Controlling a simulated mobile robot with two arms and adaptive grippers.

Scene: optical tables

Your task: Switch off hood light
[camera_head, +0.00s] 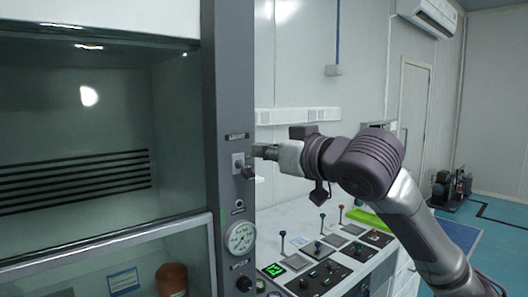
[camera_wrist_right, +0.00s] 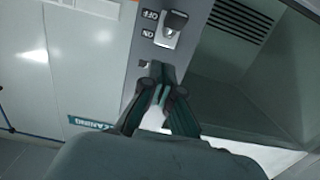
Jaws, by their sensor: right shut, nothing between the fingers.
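The hood light switch (camera_head: 238,163) is a pale plate with a dark lever on the hood's grey front post (camera_head: 227,110). In the right wrist view the switch (camera_wrist_right: 169,32) has OFF and ON labels beside it; its dark knob appears level with the OFF label, though the slanted view leaves its setting uncertain. My right gripper (camera_head: 258,152) is shut and empty, its tips close to the switch's right side in the head view. In the right wrist view the shut fingertips (camera_wrist_right: 158,72) are just below the switch, apart from its knob. My left gripper is out of view.
The fume hood's glass sash (camera_head: 110,250) is partly lowered at left. A round gauge (camera_head: 240,238) and a black knob (camera_head: 244,284) sit lower on the post. A bench (camera_head: 290,243) with control panels and levers stands below my right arm.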

